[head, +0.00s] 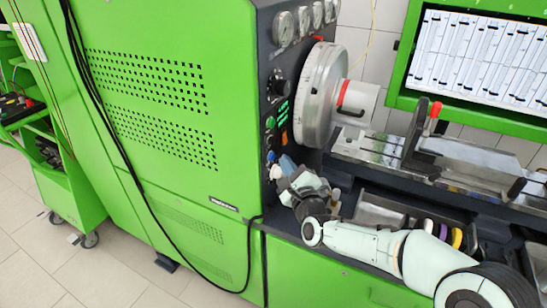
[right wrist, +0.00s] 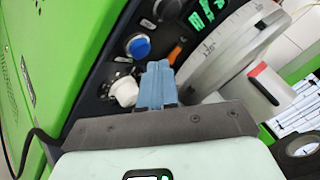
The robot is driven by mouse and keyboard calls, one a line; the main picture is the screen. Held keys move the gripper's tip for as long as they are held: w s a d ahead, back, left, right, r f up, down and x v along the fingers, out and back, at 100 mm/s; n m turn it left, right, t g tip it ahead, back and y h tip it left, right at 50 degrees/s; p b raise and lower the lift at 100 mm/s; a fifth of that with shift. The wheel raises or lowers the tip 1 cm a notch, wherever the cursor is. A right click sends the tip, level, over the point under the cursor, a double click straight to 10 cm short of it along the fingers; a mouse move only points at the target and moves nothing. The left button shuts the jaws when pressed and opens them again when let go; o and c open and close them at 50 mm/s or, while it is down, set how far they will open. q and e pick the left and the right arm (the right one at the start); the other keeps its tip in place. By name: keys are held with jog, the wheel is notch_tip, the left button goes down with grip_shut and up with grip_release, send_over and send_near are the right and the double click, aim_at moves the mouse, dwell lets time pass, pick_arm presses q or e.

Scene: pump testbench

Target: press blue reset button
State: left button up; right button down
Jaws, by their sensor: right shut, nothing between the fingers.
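The blue reset button (right wrist: 139,46) is a round blue cap in a metal ring on the dark control panel. It also shows small in the head view (head: 271,156), close to my right gripper. My right gripper (head: 287,164) reaches the panel from the right. In the right wrist view its blue-grey fingers (right wrist: 158,84) are shut with nothing between them, and appear below and right of the button. I see no clear contact; the depth gap is hard to judge. My left gripper is not in view.
A white knob (right wrist: 124,92) sits below the blue button, left of the fingers. An orange switch (right wrist: 175,54) is to the right. The large metal disc (head: 321,95) stands right of the panel. A black cable (head: 160,225) hangs across the green cabinet (head: 150,30).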

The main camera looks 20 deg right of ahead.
dwell(0.7)
jog(key=shift+w+a+b, duration=0.25)
jog(key=shift+w+b, duration=0.05)
jog(key=shift+w, duration=0.05)
jog(key=shift+w+a, duration=0.35)
jog(key=shift+w, duration=0.05)
dwell(0.7)
jog(key=shift+s+d+b, duration=0.1)
jog(key=shift+s+b, duration=0.05)
jog(key=shift+b, duration=0.2)
jog(key=shift+s+d+b, duration=0.45)
jog(key=shift+s+b, duration=0.05)
jog(key=shift+s, duration=0.1)
